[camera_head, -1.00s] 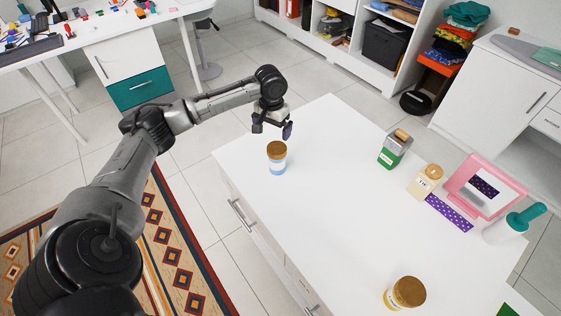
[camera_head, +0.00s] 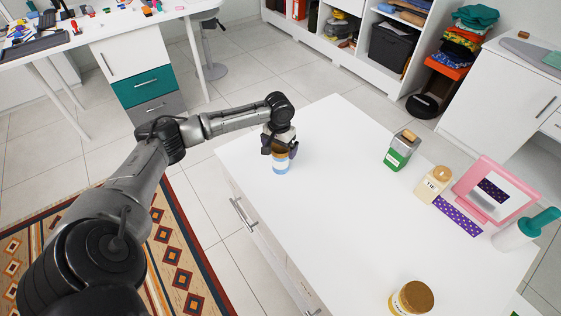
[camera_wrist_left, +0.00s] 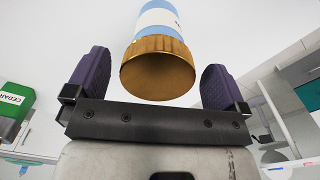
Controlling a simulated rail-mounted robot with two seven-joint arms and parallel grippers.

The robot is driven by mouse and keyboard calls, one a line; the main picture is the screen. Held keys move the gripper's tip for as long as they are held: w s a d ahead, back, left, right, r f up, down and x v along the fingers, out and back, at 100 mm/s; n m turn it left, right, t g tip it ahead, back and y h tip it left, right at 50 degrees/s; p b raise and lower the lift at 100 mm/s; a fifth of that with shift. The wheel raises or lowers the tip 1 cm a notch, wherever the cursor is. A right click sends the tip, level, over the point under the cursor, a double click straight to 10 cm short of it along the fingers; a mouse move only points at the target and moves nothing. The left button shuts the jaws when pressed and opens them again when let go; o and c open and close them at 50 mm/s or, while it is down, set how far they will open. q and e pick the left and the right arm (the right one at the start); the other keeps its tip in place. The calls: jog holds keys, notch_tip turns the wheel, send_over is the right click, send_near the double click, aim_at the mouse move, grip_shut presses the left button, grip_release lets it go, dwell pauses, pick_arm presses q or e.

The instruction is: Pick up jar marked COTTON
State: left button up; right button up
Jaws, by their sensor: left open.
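A blue and white jar (camera_head: 281,168) with a gold-brown lid stands upright near the far left edge of the white cabinet top. Its label is too small to read in the head view, and only a bit of lettering shows in the wrist view. My left gripper (camera_head: 280,149) is open just above the jar, its fingers around the lid. In the left wrist view the jar's lid (camera_wrist_left: 157,72) lies between the two purple finger pads, with gaps on both sides. My right gripper is not in view.
The middle of the top is clear.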

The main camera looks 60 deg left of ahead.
pick_arm(q)
jog(key=shift+f+b, duration=0.3)
jog(key=shift+f, duration=1.25)
jog(key=shift+c, duration=0.5)
jog(key=c, duration=1)
jog(key=shift+o, duration=0.2)
jog(key=shift+r, duration=0.1)
